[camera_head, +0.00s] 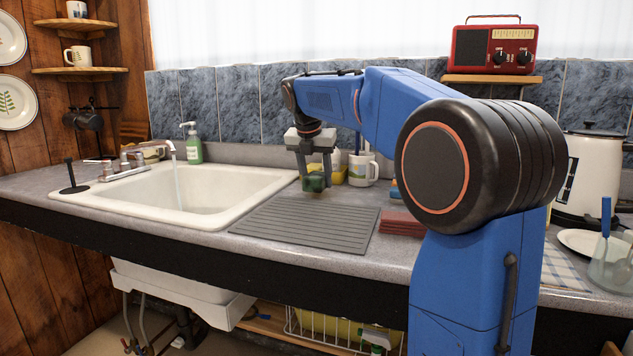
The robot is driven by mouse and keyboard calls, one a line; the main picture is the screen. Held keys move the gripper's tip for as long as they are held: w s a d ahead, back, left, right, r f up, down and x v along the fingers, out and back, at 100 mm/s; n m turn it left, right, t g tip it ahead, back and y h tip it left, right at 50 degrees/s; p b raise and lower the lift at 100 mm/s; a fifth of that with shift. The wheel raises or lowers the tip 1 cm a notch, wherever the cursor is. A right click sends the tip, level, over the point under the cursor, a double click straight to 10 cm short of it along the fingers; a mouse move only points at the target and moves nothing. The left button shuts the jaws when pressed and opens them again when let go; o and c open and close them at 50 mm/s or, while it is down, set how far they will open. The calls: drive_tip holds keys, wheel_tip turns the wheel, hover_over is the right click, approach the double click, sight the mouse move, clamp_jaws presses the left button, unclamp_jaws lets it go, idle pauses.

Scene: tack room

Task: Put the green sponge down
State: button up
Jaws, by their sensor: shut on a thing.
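The green sponge (314,182) is between the fingers of my gripper (317,176). My gripper points down and is shut on the sponge. The sponge shows just above the back part of the grey ridged mat (310,228), close to the right rim of the sink. I cannot tell whether the sponge touches the surface below it. My fingers hide part of the sponge.
The white sink (185,200) with a running tap (128,160) lies left of the mat. A white mug (362,168) and a yellow item (340,175) stand behind my gripper. Red folded cloths (402,224) lie right of the mat. The mat's front is clear.

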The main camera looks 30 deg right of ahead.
drive_tip(key=shift+f, duration=0.55)
drive_tip(key=shift+f, duration=0.3)
drive_tip(key=o, duration=0.8)
drive_tip(key=shift+c, duration=0.2)
drive_tip(key=shift+r, duration=0.4)
drive_tip(key=v, duration=1.1)
drive_tip(key=shift+a+r, duration=0.1)
drive_tip(key=shift+r, duration=0.1)
drive_tip(key=shift+s+r, duration=0.15)
drive_tip(key=shift+r, duration=0.05)
